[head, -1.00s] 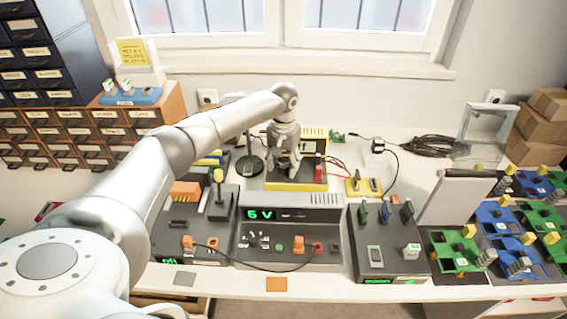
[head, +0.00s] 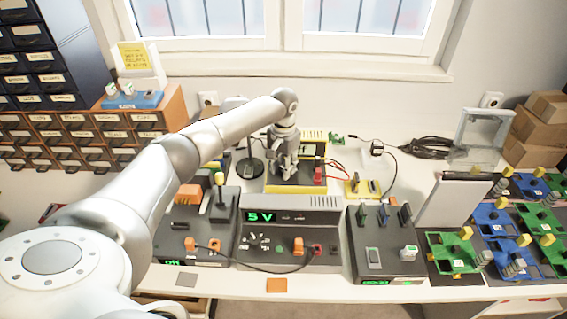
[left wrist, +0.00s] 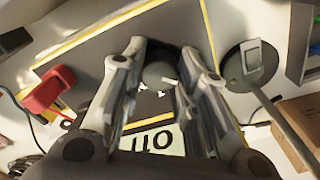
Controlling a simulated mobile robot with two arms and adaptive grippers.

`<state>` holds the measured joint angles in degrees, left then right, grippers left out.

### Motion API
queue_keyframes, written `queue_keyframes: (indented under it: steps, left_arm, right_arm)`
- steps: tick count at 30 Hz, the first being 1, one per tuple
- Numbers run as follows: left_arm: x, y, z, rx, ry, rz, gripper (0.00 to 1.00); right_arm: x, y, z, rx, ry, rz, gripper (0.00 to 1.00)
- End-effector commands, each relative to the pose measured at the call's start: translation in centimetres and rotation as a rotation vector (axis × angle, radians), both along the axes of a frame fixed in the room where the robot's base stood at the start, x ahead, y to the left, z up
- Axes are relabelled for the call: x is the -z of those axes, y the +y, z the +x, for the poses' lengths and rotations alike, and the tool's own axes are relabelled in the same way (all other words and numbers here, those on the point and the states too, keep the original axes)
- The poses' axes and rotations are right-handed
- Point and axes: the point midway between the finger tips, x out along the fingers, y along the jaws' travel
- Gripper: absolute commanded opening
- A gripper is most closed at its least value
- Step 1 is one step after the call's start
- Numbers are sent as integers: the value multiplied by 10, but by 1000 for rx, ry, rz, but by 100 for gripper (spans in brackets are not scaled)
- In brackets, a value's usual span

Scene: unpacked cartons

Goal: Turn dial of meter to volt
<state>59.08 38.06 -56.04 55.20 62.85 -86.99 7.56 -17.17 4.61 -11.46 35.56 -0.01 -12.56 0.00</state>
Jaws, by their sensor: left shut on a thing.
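The meter (head: 311,184) is a dark box with yellow edges at the back middle of the table. In the left wrist view its dark face (left wrist: 110,62) fills the middle. A round dark dial (left wrist: 160,73) with a white pointer mark and small white marks beside it sits between my fingers. A pale display (left wrist: 155,141) with dark characters lies below it, partly hidden by my gripper. My left gripper (head: 285,178) points down over the meter and is shut on the dial; it also shows in the left wrist view (left wrist: 165,62). My right gripper is not in view.
A red plug (head: 319,174) with a cable is at the meter's right. A round-based stand (head: 250,167) is close on its left. A grey console (head: 290,208) reading 5 V stands in front. Other dark consoles flank it. Some white table is free at the back right.

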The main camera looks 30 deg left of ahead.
Motion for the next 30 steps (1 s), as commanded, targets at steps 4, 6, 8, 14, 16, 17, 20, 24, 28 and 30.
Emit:
queue_keyframes:
  steps: [4,6,8,14,16,17,20,24,28,30]
  left_arm:
    - [-3,-1,0,134,2,-2,4]
    - [-3,0,0,200,1,-1,4]
    - [-2,0,0,257,1,-2,4]
    - [-2,0,0,444,0,0,4]
    - [-1,0,0,504,-1,-1,4]
    - [-1,0,0,529,-1,-1,4]
    - [-1,0,0,607,0,0,4]
    - [0,0,0,697,-1,0,4]
    - [0,0,0,760,-1,1,4]
    - [0,0,1,785,-2,1,4]
  right_arm:
    - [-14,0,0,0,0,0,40]
    - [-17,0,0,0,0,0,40]
    - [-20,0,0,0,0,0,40]
    - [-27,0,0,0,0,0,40]
    - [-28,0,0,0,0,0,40]
    - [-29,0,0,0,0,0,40]
    - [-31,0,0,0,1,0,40]
    - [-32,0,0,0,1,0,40]
    - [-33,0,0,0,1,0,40]
    - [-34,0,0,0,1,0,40]
